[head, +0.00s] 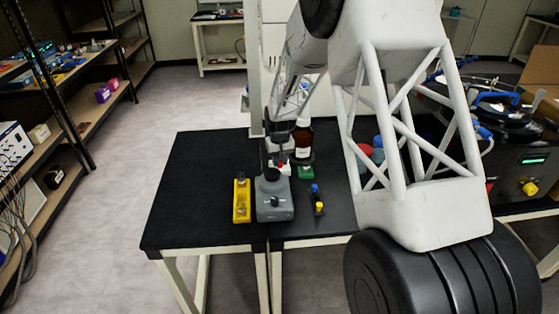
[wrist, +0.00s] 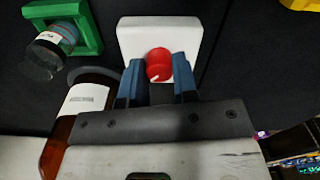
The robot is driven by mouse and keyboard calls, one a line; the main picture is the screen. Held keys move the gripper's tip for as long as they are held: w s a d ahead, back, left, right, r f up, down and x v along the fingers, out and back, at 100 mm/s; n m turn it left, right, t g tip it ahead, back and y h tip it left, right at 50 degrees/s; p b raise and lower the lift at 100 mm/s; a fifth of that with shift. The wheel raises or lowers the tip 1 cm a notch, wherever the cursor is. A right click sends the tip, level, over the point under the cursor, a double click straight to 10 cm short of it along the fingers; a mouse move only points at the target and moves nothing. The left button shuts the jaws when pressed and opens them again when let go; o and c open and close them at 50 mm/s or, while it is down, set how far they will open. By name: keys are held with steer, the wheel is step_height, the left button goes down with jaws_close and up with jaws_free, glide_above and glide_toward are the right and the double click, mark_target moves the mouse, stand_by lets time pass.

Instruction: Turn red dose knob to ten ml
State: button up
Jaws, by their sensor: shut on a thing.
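The red dose knob (wrist: 159,64) shows in the wrist view, on a white block-shaped body (wrist: 160,30). A small white mark shows on its lower edge; I cannot read any scale. My gripper (wrist: 158,80) has its two blue fingers on either side of the knob, shut on it. In the head view my gripper (head: 281,160) reaches down to the table behind a grey device; the white body (head: 285,168) shows there partly, and the knob is small and mostly hidden by the gripper.
A brown bottle (head: 303,140) stands close to the gripper; it also shows in the wrist view (wrist: 75,115). The black table's left part (head: 195,180) is clear.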

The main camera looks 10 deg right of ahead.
steer(key=shift+m, duration=1.4)
steer(key=o, duration=0.9)
steer(key=shift+o, duration=0.2)
steer(key=shift+r, duration=3.95)
